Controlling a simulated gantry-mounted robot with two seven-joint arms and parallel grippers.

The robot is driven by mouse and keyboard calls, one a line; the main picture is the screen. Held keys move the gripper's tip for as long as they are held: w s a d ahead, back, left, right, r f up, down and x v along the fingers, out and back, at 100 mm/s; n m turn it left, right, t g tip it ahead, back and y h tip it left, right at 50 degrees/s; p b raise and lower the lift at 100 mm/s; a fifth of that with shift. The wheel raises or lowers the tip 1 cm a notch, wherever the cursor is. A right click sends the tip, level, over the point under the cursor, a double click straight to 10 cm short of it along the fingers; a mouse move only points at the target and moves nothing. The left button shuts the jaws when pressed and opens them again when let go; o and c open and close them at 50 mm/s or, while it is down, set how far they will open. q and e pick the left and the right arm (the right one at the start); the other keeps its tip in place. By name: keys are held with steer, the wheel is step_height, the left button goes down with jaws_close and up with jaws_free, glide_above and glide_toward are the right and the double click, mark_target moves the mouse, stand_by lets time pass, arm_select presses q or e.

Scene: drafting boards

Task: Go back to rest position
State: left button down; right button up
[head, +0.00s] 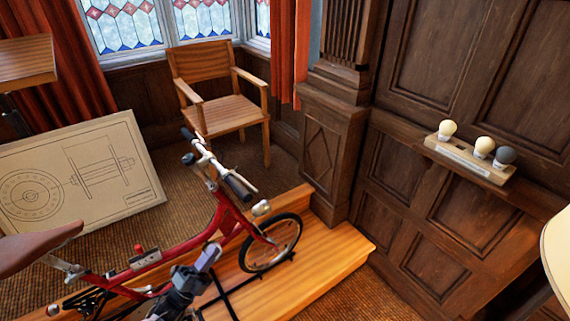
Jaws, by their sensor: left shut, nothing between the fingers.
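My left gripper (208,258) shows low in the head view, left of centre. It is dark grey with a pale lilac part at its tip. Its fingers are shut with nothing between them. In the picture it overlaps the lower frame of a red bicycle (205,236); I cannot tell whether it touches the frame. My right gripper is not in view.
The bicycle is on a wooden platform (330,262). A drafting board (100,190) with a drawing leans at left, near a wooden armchair (225,112). A wall shelf (470,160) holds three bulb-like knobs. A cream rounded edge (557,250) shows at far right.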

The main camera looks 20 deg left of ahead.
arm_select(q)
steer(key=s+d+f+n+g+y, duration=0.3)
steer(key=s+d+n, duration=0.2)
steer(key=d, duration=0.2)
steer(key=s+d+f+n+g+y, duration=0.3)
steer(key=s+d+n+g, duration=0.15)
steer(key=d, duration=0.25)
steer(key=s+a+f+n+g+y, duration=0.1)
steer(key=s+f+n+g+y, duration=0.15)
steer(key=s+n+g, duration=0.95)
step_height(320, 180, up, 23)
steer(key=s+m+p, duration=0.2)
steer(key=s+p, duration=0.1)
steer(key=p, duration=2)
steer(key=shift+r+y, duration=0.15)
steer(key=shift+y, duration=0.3)
steer(key=shift+a+t, duration=0.1)
steer(key=shift+t, duration=0.15)
